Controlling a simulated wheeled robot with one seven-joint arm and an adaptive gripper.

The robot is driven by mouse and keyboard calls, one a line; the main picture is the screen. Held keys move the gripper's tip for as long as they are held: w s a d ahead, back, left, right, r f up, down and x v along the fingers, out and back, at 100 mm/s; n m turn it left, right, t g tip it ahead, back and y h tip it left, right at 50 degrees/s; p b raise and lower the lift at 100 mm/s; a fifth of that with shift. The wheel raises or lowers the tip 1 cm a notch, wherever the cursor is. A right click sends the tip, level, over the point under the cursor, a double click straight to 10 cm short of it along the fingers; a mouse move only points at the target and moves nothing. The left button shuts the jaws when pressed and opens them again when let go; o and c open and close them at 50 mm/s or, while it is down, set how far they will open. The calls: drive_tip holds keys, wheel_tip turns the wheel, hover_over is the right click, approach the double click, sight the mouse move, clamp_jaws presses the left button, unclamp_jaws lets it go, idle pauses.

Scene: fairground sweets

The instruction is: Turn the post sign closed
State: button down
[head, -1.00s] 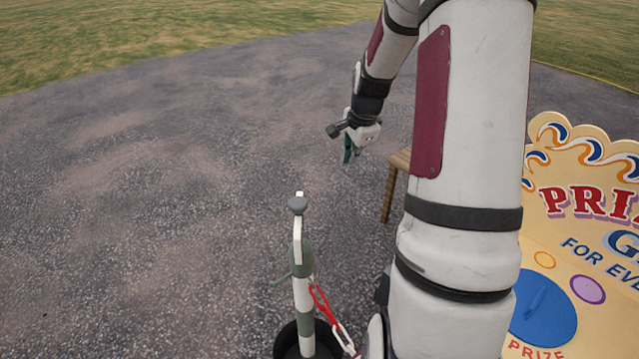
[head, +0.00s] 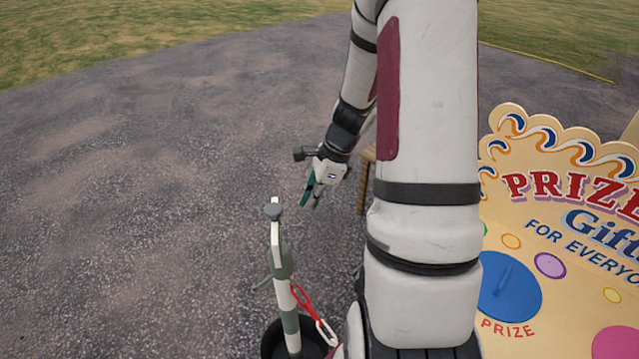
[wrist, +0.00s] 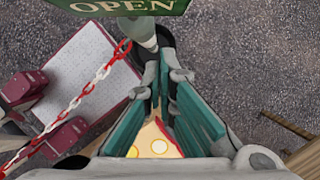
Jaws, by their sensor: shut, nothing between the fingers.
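The post sign (wrist: 120,5) shows at the top of the wrist view as a green panel with the word OPEN, cut off by the frame's edge. In the head view the sign (head: 275,235) is seen nearly edge-on, so its faces cannot be read. It stands on a green and white striped post (head: 289,325). My gripper (head: 308,200) is above and right of the post's top in the head view, apart from it. In the wrist view the teal fingers of my gripper (wrist: 168,75) are shut with nothing held, just below the sign in the picture.
A red and white chain (head: 305,300) hangs from the post towards the lower right. A black round base (head: 270,342) holds the post. A yellow prize board (head: 520,235) stands at the right, and a wooden leg (head: 362,195) shows behind my arm. Open tarmac lies left.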

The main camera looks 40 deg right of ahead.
sight(277, 201)
drive_tip(key=shift+w+a+f+p, duration=0.25)
drive_tip(key=shift+w+a, duration=0.45)
drive_tip(key=shift+a, duration=0.15)
drive_tip(key=shift+w+a+f+p, duration=0.2)
drive_tip(key=shift+w+a, duration=0.45)
drive_tip(key=shift+a, duration=0.2)
drive_tip(key=shift+w+a+n+g, duration=0.1)
drive_tip(key=shift+w+n+g, duration=0.3)
drive_tip(key=shift+n, duration=0.4)
drive_tip(key=shift+w+a+n+g+y+b, duration=0.15)
drive_tip(key=shift+w+a+n+g+b, duration=0.2)
drive_tip(key=shift+n, duration=0.65)
drive_tip(key=shift+w+a+n+g+y+b, duration=0.25)
drive_tip(key=shift+w+n+b, duration=0.3)
drive_tip(key=shift+n, duration=0.45)
drive_tip(key=shift+w+a+n+g+y+b, duration=0.15)
drive_tip(key=shift+w+n+g+b, duration=0.25)
drive_tip(key=shift+n, duration=0.6)
drive_tip(key=shift+w, duration=0.15)
